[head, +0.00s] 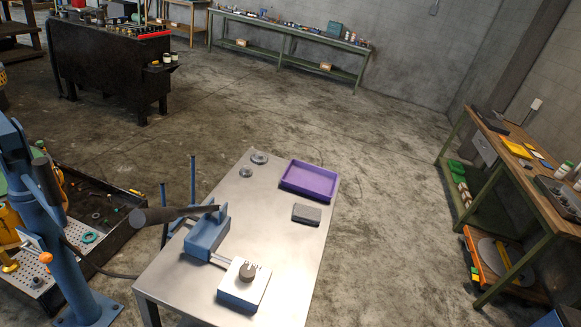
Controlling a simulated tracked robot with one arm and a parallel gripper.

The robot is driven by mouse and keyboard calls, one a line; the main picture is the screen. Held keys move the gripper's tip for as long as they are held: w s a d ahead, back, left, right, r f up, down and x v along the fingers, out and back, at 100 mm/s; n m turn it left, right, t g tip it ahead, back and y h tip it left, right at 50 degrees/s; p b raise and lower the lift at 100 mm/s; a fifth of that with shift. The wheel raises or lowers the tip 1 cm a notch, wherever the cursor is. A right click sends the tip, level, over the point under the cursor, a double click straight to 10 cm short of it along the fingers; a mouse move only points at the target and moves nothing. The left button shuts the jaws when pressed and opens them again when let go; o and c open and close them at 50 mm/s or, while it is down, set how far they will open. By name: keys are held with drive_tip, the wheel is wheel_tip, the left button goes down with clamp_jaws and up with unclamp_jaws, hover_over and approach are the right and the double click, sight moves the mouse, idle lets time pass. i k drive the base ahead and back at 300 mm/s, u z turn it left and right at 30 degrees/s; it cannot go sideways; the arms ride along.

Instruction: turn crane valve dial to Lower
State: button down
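The valve dial (246,272) is a round grey-brown knob on the pale top of a small blue-sided box (236,293). The box sits on the front part of the metal table. Small dark lettering lies by the knob's far side, too small to read, so I cannot tell the dial's setting. A blue pump-like unit (207,238) with a long dark lever (168,214) stands just behind the box and is joined to it by a short link. The blue crane (50,235) stands at the left. My gripper is not in view.
The metal table (180,277) also carries a purple tray (309,181), a dark grey block (306,214) and small round metal parts (259,158). A black drip tray (125,205) with parts lies at left. A workbench (532,180) stands at right. Floor between is clear.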

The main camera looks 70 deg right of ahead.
sight(247, 272)
drive_tip(key=u, duration=0.05)
drive_tip(key=k, duration=2.2)
drive_tip(key=z, duration=0.7)
drive_tip(key=i, duration=1)
